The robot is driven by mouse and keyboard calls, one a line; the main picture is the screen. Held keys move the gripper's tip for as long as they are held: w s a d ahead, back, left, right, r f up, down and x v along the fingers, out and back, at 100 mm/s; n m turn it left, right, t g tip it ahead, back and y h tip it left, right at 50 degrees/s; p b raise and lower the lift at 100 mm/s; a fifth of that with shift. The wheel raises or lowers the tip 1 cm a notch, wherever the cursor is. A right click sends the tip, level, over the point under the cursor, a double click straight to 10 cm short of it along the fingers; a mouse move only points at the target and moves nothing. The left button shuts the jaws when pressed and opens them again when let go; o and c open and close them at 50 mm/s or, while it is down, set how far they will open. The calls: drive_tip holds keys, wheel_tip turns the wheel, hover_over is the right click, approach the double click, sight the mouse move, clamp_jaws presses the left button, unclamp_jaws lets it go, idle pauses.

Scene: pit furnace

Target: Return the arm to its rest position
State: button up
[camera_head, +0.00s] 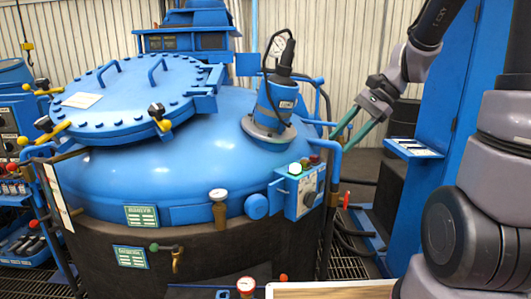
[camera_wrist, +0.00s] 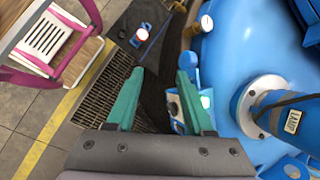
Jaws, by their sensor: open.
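My arm enters the head view from the right. My gripper (camera_head: 348,128), with teal fingers, is beside the right side of the blue furnace dome (camera_head: 190,175), in front of the corrugated wall. In the wrist view my gripper (camera_wrist: 158,95) shows its two fingers spread apart with nothing between them. Beyond the fingertips lie a floor grating (camera_wrist: 95,95) and the dark side of the furnace. The control box (camera_wrist: 180,108) of the furnace is partly hidden behind the right finger.
A round bolted lid (camera_head: 130,100) lies on the dome. A blue cylindrical fitting (camera_head: 275,105) with a gauge stands on the dome left of my gripper. A small blue shelf (camera_head: 414,149) on a blue cabinet is to the right. A magenta-framed cart (camera_wrist: 55,40) stands on the floor.

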drive_tip(key=s+d+r+n+t+h, duration=0.5)
drive_tip(key=s+r+n+t, duration=0.1)
drive_tip(key=s+r, duration=0.4)
drive_tip(key=shift+r+n, duration=0.5)
drive_tip(key=shift+r, duration=0.05)
